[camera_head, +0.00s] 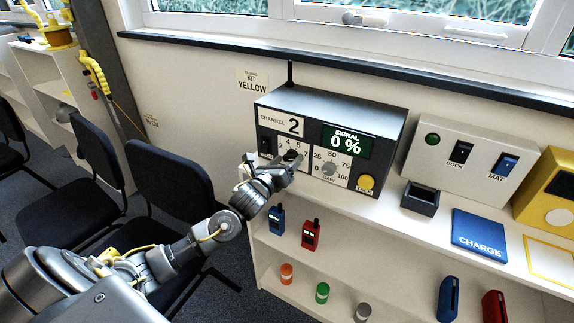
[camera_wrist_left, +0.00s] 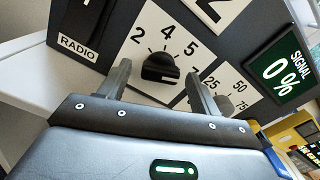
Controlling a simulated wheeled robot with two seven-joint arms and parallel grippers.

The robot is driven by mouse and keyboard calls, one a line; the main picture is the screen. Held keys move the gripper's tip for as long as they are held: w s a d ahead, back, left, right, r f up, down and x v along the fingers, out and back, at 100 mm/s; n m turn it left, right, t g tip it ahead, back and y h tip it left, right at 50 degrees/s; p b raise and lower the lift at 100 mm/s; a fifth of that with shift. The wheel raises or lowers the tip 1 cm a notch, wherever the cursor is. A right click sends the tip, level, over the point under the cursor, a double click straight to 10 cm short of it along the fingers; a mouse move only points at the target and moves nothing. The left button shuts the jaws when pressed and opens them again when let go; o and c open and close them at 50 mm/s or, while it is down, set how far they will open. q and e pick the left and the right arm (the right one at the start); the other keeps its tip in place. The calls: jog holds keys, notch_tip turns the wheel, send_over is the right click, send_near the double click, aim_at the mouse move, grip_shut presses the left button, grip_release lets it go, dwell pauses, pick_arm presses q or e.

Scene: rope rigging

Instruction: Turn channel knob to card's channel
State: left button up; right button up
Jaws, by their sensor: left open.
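The grey radio (camera_head: 330,107) stands on the white shelf top. Its channel card (camera_head: 282,125) reads "CHANNEL 2". The black channel knob (camera_wrist_left: 160,68) sits on a white dial plate with numbers; 2, 4 and 5 are readable above it in the left wrist view. A pale mark shows near its lower edge; I cannot tell which number it selects. My left gripper (camera_wrist_left: 158,76) is open, a finger on each side of the knob, with gaps visible. In the head view, my left gripper (camera_head: 284,167) partly covers the dial. The signal display (camera_head: 346,141) reads "0 %".
A gain knob (camera_head: 329,168) is right of the channel dial, close to my right-hand finger. A yellow button (camera_head: 366,182) is at the radio's lower right. A dock/mat switch box (camera_head: 470,158) stands further right. Small handsets (camera_head: 311,234) stand on the shelf below.

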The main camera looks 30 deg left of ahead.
pick_arm(q)
jog(key=shift+w, duration=0.3)
jog(key=shift+c, duration=0.7)
jog(key=c, duration=0.8)
jog(key=shift+c, duration=0.2)
